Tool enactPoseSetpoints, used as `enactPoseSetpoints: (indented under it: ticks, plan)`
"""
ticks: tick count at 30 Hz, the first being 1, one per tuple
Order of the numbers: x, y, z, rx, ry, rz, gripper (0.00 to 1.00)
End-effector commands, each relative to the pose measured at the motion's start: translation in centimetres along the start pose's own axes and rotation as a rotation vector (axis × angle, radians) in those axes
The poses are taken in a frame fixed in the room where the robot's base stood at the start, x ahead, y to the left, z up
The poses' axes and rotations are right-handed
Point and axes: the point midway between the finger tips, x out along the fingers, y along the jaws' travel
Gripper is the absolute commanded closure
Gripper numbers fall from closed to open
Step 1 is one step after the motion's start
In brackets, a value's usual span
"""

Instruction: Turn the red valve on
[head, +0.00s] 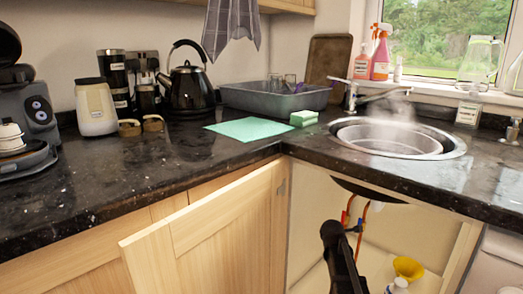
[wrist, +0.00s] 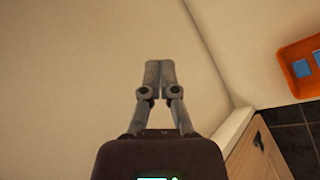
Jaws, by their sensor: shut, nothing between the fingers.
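Under the sink, in the open cabinet in the head view, a small red part (head: 345,218) shows beside the pipes. It is probably the red valve, but it is too small to tell how its handle is turned. My arm reaches into the cabinet just below and in front of it. In the wrist view my gripper (wrist: 158,72) is shut with its fingertips together and nothing between them. It faces a plain beige cabinet panel (wrist: 70,60). The valve does not show in the wrist view. I cannot tell whether the gripper touches anything.
An open wooden cabinet door (head: 215,240) stands to the left of my arm. An orange pipe (head: 361,232) and a yellow funnel (head: 408,268) are in the cabinet. The steaming sink (head: 455,150) is above. An orange bin (wrist: 290,85) shows at the right in the wrist view.

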Motion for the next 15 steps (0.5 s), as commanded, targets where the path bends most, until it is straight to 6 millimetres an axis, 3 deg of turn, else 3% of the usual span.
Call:
enactPoseSetpoints:
  ticks: [1,15]
  plan:
    - [-1.5,-0.7,-0.3,0.072,0.011,-0.035,1.00]
    - [-10.9,-8.4,-3.5,0.773,-0.012,-0.412,1.00]
